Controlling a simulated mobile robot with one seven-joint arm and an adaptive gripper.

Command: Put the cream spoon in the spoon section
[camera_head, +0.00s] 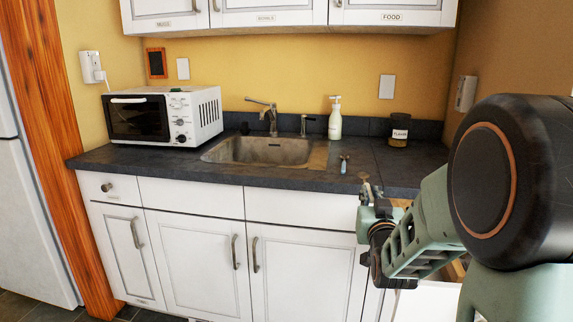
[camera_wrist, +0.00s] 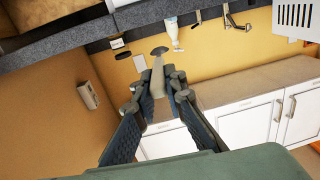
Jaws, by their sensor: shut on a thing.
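My gripper (camera_head: 368,200) is in front of the counter's front edge, right of the sink. In the wrist view its two fingers (camera_wrist: 158,88) are closed around a pale, cream-coloured handle. This looks like the cream spoon (camera_wrist: 158,72), with a darker rounded end pointing away from the fingers. In the head view a small part of the spoon (camera_head: 365,180) sticks up above the gripper. An open drawer (camera_head: 428,303) shows at the lower right, below my arm. My arm covers most of it, so the spoon section cannot be made out.
On the dark counter (camera_head: 270,178) stand a white microwave (camera_head: 165,115), a soap bottle (camera_head: 335,120) and a dark jar (camera_head: 399,130). A small blue-handled item (camera_head: 344,165) lies right of the sink (camera_head: 262,150). White cabinets line the front below; wall cabinets hang above.

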